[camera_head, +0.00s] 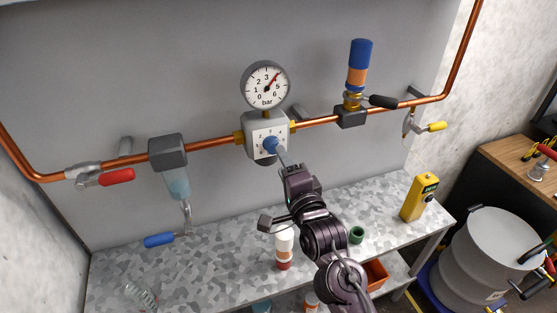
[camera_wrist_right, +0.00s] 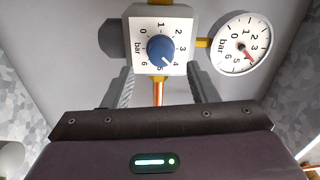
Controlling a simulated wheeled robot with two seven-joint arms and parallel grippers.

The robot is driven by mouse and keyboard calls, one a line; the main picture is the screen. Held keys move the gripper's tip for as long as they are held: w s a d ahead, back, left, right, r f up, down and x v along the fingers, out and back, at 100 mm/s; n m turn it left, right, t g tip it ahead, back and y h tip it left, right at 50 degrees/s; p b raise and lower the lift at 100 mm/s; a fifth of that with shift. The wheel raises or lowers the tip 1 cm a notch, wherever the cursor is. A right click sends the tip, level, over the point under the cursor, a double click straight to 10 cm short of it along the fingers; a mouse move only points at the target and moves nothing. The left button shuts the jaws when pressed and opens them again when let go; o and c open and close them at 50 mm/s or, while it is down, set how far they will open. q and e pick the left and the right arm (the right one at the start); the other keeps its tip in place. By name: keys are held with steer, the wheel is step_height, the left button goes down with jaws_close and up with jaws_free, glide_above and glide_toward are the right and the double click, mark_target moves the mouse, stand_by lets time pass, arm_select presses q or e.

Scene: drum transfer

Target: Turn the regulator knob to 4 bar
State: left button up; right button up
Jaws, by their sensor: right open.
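The blue regulator knob (camera_head: 270,145) is on the white scale plate of the grey regulator body (camera_head: 253,122) on the wall pipe. The wrist view shows the knob (camera_wrist_right: 161,51) with its mark towards the lower right, near the 4. The round pressure gauge (camera_head: 265,86) sits above; its red needle points between 3 and 5, around 4. It also shows in the wrist view (camera_wrist_right: 240,43). My right gripper (camera_head: 282,157) is open in front of the regulator, its fingers wide apart; in the wrist view no finger touches the knob. My left gripper is out of view.
A red-handled valve (camera_head: 115,177) and a blue-handled drain (camera_head: 160,240) are to the left. A blue-orange cylinder (camera_head: 358,65) stands on the pipe at right. The bench (camera_head: 215,260) below holds a white-and-red bottle (camera_head: 284,246) and a yellow meter (camera_head: 420,196).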

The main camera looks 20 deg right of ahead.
steer(key=s, duration=0.3)
steer(key=shift+b, duration=0.3)
steer(key=s+d+f+n+g, duration=0.2)
steer(key=s+f+n+g, duration=1.2)
steer(key=s+f+n, duration=0.45)
steer(key=s+f+g, duration=0.1)
steer(key=s+f, duration=0.1)
steer(key=f, duration=1.3)
steer(key=s+f+g, duration=0.1)
steer(key=s+f, duration=0.1)
steer(key=f, duration=1.3)
steer(key=s+d+f+g, duration=0.1)
steer(key=s+d+f, duration=0.2)
steer(key=s+f, duration=1.5)
steer(key=shift+s+d+h, duration=0.15)
steer(key=shift+s+h, duration=0.15)
steer(key=shift+s, duration=0.25)
